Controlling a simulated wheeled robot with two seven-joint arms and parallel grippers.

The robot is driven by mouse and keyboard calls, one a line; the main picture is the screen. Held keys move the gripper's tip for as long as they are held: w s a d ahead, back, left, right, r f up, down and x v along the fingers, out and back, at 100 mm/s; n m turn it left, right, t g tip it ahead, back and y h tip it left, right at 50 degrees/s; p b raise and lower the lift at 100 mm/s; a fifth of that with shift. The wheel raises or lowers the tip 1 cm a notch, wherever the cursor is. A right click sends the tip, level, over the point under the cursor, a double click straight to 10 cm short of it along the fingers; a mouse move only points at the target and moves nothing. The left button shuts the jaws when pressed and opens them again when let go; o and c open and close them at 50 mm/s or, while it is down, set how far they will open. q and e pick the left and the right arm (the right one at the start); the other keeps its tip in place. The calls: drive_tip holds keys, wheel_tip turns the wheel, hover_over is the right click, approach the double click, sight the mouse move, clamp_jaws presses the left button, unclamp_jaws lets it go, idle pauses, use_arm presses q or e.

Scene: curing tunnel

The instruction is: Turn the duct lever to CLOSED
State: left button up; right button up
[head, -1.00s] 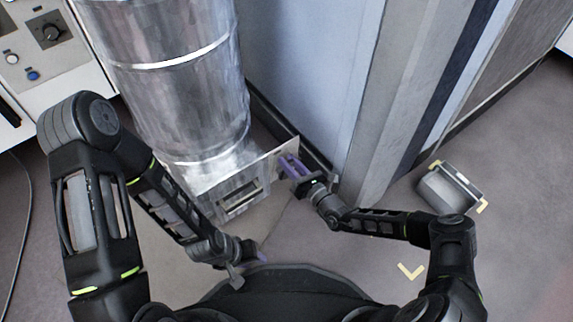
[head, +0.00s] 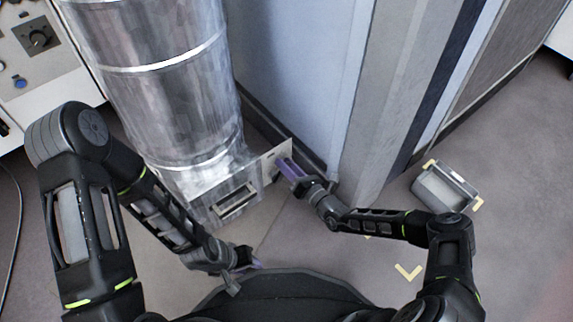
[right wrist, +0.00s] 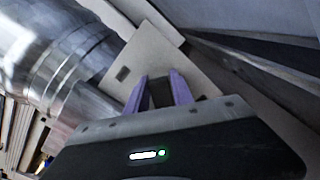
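The silver duct (head: 165,95) stands upright and ends in a metal base box with a slotted front. A flat metal plate (head: 272,160) sticks out at its right side and also shows in the right wrist view (right wrist: 150,52). My right gripper (head: 284,165) is at this plate. In the right wrist view its purple fingers (right wrist: 160,80) stand on both sides of a dark block, which looks like the duct lever (right wrist: 160,95), and appear closed on it. The lever's marks cannot be read. My left gripper (head: 255,264) is low near my base, mostly hidden, its opening unclear.
A blue-grey wall panel (head: 300,75) and grey posts rise just right of the plate. A grey bin (head: 443,188) stands on the floor at right among yellow corner marks. A control panel (head: 40,50) is at the upper left.

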drive_tip(key=o, duration=0.4)
drive_tip(key=shift+c, duration=0.2)
drive_tip(key=p+v, duration=0.3)
drive_tip(key=v, duration=0.4)
drive_tip(key=shift+s+d, duration=0.25)
drive_tip(key=shift+s, duration=0.05)
